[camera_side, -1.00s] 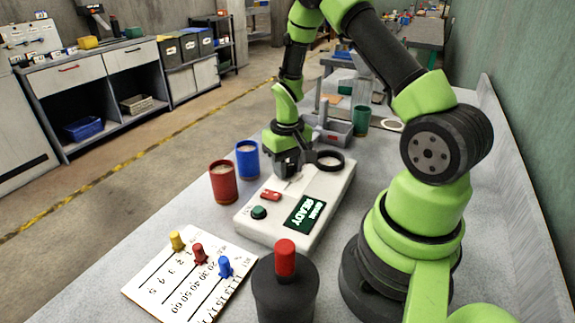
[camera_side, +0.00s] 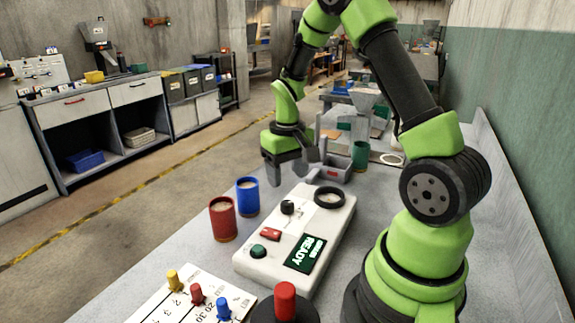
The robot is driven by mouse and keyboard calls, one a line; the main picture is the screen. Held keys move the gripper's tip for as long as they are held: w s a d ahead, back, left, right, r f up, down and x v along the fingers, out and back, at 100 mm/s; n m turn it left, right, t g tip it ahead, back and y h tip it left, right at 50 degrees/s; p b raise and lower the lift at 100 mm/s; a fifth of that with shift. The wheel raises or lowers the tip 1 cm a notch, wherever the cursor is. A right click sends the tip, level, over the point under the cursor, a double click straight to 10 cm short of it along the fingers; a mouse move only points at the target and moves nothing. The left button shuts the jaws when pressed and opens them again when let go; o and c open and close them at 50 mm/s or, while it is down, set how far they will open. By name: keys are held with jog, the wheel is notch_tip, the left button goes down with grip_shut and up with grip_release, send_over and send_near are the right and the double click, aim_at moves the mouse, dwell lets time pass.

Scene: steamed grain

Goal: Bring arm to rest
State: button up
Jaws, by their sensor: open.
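My gripper (camera_side: 296,170) is open and empty. It hangs with its fingers pointing down, above the far left part of the white machine (camera_side: 260,271) and apart from it. The machine carries a green READY display (camera_side: 306,255), a green button (camera_side: 258,251), a red switch (camera_side: 271,234), a black knob (camera_side: 287,207) and a dark ring (camera_side: 329,197). My arm is bent, with its elbow past the top edge of the view.
A red cup (camera_side: 223,220) and a blue cup (camera_side: 248,197), both filled, stand left of the machine. A board with coloured pegs (camera_side: 188,308) and a dark cylinder with a red top (camera_side: 285,302) are in front.

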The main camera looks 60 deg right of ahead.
notch_tip(320, 180, up, 2)
jog(key=shift+r, duration=0.1)
jog(key=s+a+r+t, duration=0.35)
jog(key=a+r, duration=0.55)
jog(key=r, duration=0.3)
jog(key=s+a+r+n+t+y, duration=0.1)
jog(key=s+a+r+t+y, duration=0.1)
jog(key=s+a, duration=0.5)
notch_tip(320, 180, up, 2)
jog(key=shift+s+a+r+n+t, duration=0.25)
jog(key=shift+s+n+t, duration=0.15)
jog(key=shift+s+t, duration=0.5)
